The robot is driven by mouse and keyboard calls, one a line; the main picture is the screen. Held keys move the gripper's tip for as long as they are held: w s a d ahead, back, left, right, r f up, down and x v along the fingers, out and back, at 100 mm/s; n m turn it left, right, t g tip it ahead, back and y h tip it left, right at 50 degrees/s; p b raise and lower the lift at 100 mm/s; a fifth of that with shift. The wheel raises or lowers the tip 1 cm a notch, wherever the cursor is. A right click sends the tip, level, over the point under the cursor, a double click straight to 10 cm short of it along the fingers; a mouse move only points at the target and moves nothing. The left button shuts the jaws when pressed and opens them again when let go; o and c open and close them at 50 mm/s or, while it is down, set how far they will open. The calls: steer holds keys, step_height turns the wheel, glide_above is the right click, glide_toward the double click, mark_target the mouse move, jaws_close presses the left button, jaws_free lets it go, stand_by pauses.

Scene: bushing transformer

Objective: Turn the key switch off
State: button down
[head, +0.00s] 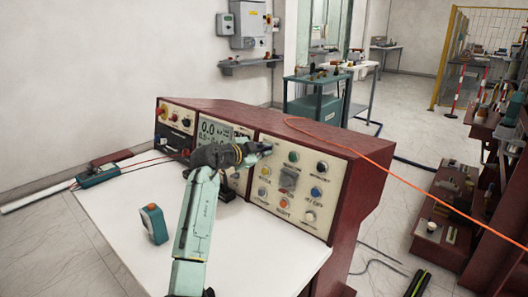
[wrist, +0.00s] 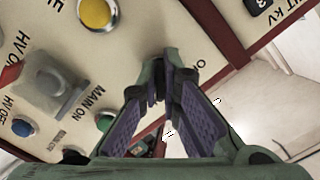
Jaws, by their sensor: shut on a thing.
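My gripper (head: 264,148) reaches over the desk to the upper left part of the cream button panel (head: 258,195) on the red console. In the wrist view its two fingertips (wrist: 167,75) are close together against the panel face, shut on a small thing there. This is most likely the key switch, but the fingers cover it and its key, so its turn position cannot be read. A partly covered label beginning with "O" is beside the fingertips in the wrist view.
Near the fingers are a yellow button (wrist: 97,12), a green button (wrist: 105,121), a blue button (wrist: 22,128) and a clear-covered switch (wrist: 50,88). A teal handheld device (head: 154,223) stands on the white desktop (head: 120,250). An orange cable (head: 400,175) crosses the console's right side.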

steer(key=shift+n, duration=0.4)
steer(key=n+p, duration=0.1)
steer(key=n, duration=0.3)
steer(key=shift+d, duration=0.1)
steer(key=n+p, duration=0.1)
steer(key=n, duration=0.1)
steer(key=n+p, duration=0.1)
steer(key=n, duration=0.2)
steer(key=shift+r+n+g+h, duration=0.1)
steer(key=shift+n+g+h, duration=0.2)
steer(key=shift+g, duration=0.1)
steer(key=n+p, duration=0.1)
steer(key=n, duration=0.3)
steer(key=shift+n+p, duration=0.4)
steer(key=shift+n, duration=0.9)
steer(key=c, duration=1.8)
jaws_free()
